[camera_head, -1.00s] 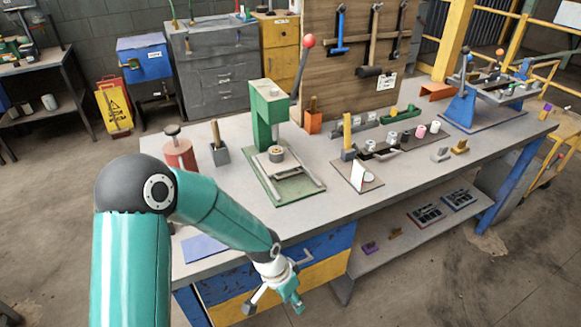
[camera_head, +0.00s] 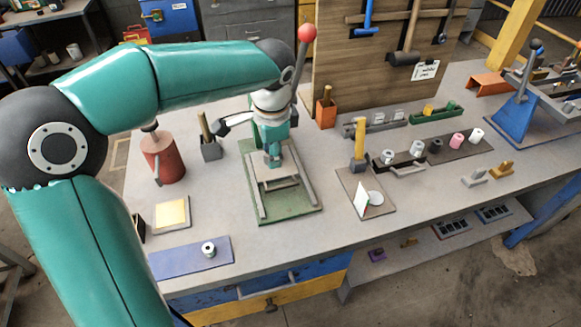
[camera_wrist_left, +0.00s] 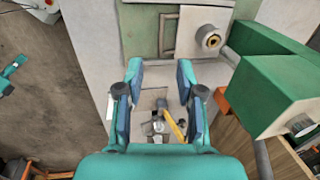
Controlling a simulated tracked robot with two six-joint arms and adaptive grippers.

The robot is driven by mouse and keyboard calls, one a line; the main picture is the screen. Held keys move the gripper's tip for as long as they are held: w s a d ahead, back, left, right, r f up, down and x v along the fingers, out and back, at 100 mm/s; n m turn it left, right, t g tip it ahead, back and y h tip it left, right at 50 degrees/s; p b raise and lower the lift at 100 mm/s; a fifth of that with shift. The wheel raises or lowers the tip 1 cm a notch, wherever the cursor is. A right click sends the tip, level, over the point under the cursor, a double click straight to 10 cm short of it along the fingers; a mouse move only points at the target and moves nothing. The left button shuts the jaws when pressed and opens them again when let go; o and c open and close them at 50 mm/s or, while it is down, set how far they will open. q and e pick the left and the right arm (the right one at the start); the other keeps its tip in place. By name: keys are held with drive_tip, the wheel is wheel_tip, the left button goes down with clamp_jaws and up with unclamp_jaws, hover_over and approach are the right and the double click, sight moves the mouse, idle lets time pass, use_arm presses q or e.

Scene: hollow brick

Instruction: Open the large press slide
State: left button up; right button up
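The green press stands on the bench, its base (camera_head: 295,211) carrying two rails and a grey slide frame (camera_head: 281,184). My left arm and gripper (camera_head: 273,160) hide much of its column and the middle of the slide. In the left wrist view, my left gripper (camera_wrist_left: 160,76) is open and empty, pointing down, with its two fingers apart. There the grey slide block (camera_wrist_left: 186,30) with a brass-centred ring piece (camera_wrist_left: 209,39) lies beyond the fingertips. The green column (camera_wrist_left: 283,90) is at the right. My right gripper is not in view.
A red-knobbed lever (camera_head: 306,34) rises behind the press. A red can (camera_head: 163,157) and a grey holder (camera_head: 210,149) stand left of it. A blue mat (camera_head: 180,262) with a small ring lies front left. Bench front centre is clear.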

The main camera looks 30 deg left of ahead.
use_arm(q)
approach(272, 189)
drive_tip(key=f, duration=0.2)
drive_tip(key=w+f, duration=0.1)
drive_tip(key=f, duration=0.2)
drive_tip(key=a+f, duration=0.1)
drive_tip(key=f, duration=0.2)
drive_tip(key=shift+w+a+p, duration=0.15)
drive_tip(key=shift+p, duration=0.25)
clamp_jaws()
